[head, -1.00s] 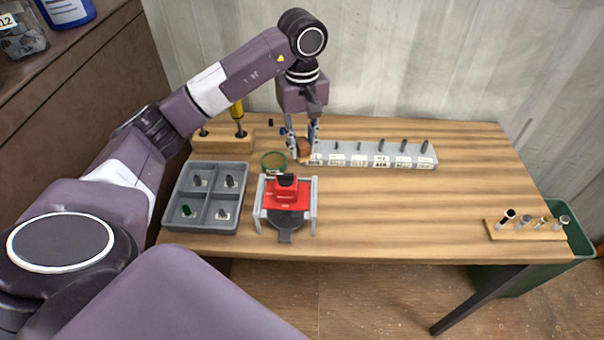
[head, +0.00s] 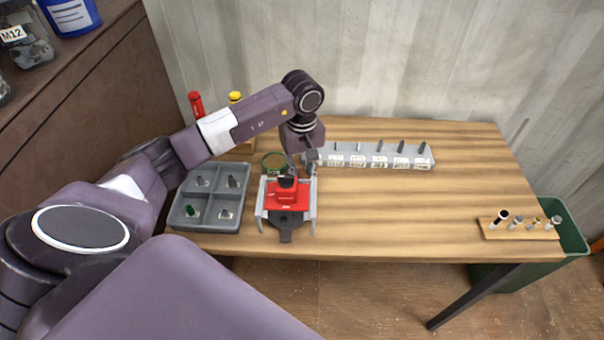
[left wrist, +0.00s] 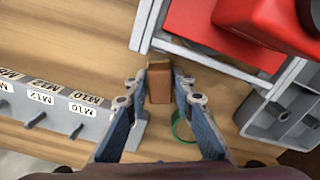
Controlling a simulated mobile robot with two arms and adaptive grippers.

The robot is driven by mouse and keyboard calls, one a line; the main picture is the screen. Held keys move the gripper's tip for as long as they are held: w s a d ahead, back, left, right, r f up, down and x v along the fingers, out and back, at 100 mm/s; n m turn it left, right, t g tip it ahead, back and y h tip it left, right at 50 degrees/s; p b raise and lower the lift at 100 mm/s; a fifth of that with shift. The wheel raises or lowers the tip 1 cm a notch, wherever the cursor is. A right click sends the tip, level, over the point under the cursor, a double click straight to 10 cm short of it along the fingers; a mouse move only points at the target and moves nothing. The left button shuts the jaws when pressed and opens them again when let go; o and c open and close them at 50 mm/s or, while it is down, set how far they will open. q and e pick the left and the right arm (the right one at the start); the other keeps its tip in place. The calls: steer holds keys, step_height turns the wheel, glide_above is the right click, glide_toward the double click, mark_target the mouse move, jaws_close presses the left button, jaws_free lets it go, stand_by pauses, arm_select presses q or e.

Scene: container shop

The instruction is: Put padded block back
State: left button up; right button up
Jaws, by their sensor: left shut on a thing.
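A small brown block (left wrist: 159,84), which I take to be the padded block, is between the fingertips of my left gripper (left wrist: 160,92) in the left wrist view. The gripper is shut on it. In the head view my left gripper (head: 302,166) is low over the table, just behind the red device and beside the left end of the labelled rack; I cannot make out the block there. Whether the block touches the table is unclear. My right gripper is not in view.
A red device (head: 288,197) in a grey frame stands in front. A grey four-compartment tray (head: 209,197) is at left, a green ring (left wrist: 183,127) beside the gripper. A grey labelled rack (head: 380,158) with pegs lies right. The table's middle right is clear.

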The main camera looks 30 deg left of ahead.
mark_target(302, 173)
arm_select(q)
steer(key=shift+f, duration=0.2)
steer(key=o, duration=1)
steer(key=shift+r, duration=0.1)
steer(key=shift+r, duration=0.1)
steer(key=shift+r, duration=0.2)
step_height(302, 173, up, 12)
steer(key=b, duration=0.3)
steer(key=shift+f+b, duration=0.15)
steer(key=shift+b, duration=0.25)
